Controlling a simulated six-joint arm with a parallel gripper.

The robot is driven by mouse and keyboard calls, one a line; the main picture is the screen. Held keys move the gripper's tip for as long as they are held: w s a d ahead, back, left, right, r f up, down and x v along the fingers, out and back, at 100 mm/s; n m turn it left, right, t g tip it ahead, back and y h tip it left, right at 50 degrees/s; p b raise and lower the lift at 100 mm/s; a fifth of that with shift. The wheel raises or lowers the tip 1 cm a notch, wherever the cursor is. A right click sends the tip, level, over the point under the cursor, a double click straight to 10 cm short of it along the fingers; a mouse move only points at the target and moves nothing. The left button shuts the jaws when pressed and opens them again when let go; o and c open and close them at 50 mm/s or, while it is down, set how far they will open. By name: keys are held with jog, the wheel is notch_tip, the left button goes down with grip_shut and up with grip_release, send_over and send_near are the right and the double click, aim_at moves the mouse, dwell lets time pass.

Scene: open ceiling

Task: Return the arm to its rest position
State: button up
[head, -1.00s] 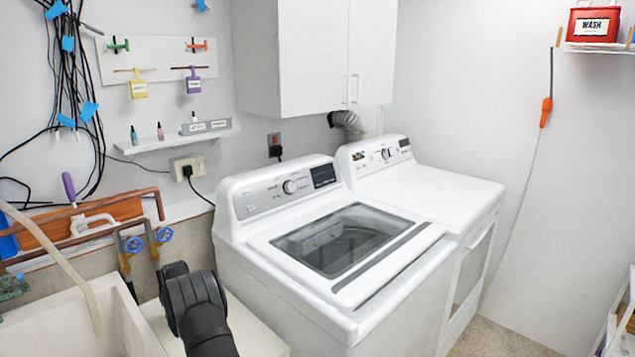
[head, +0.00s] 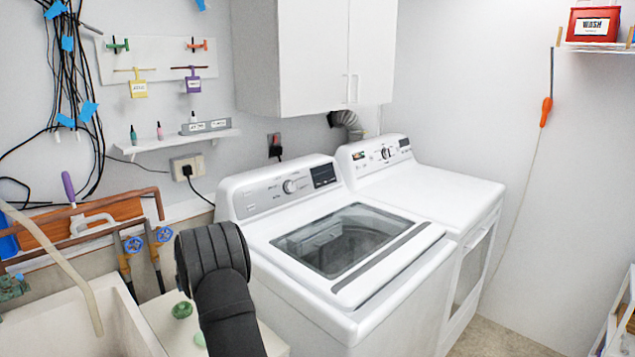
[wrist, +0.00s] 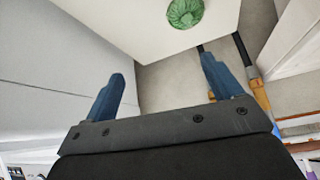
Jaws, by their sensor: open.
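My arm (head: 222,290) shows in the head view as black links rising from the bottom edge, left of the front-left washer. Its gripper end is hidden there. In the wrist view my gripper (wrist: 162,68) has its two blue fingers spread wide apart, with nothing between them. Beyond the fingertips is a pale flat top (wrist: 150,30) with a round green object (wrist: 185,12) on it, apart from the fingers. In the head view two green objects (head: 182,309) show on the cream top beside my arm.
The top-loading washer (head: 345,240) stands close to the right of my arm, with a second white machine (head: 430,185) beyond. A sink (head: 80,325) is at the left. Pipes with blue valve handles (head: 134,244) stand behind my arm. White cupboards (head: 310,55) hang above.

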jog(key=s+a+r+n, duration=0.1)
jog(key=s+a+r, duration=0.2)
jog(key=s, duration=0.2)
jog(key=s+a+r, duration=0.3)
jog(key=s, duration=0.2)
jog(key=s+a+r+n+y, duration=0.1)
jog(key=s+a+r, duration=0.1)
jog(key=s, duration=0.3)
jog(key=shift+s+a+r+n+g, duration=0.3)
jog(key=shift+s+a+r+g, duration=0.05)
jog(key=shift+a+r+g, duration=0.1)
jog(key=shift+w+d, duration=0.1)
jog(key=w+d+f+m, duration=0.1)
jog(key=w+d+f, duration=0.2)
jog(key=w, duration=0.2)
jog(key=w+d+f+m, duration=0.1)
jog(key=w+d+f, duration=0.2)
jog(key=w, duration=0.3)
jog(key=w+d+f+t+h, duration=0.1)
jog(key=w+d+f, duration=0.2)
jog(key=w, duration=0.3)
jog(key=shift+d+f+m, duration=0.4)
jog(key=shift+f, duration=0.1)
jog(key=shift+s, duration=0.1)
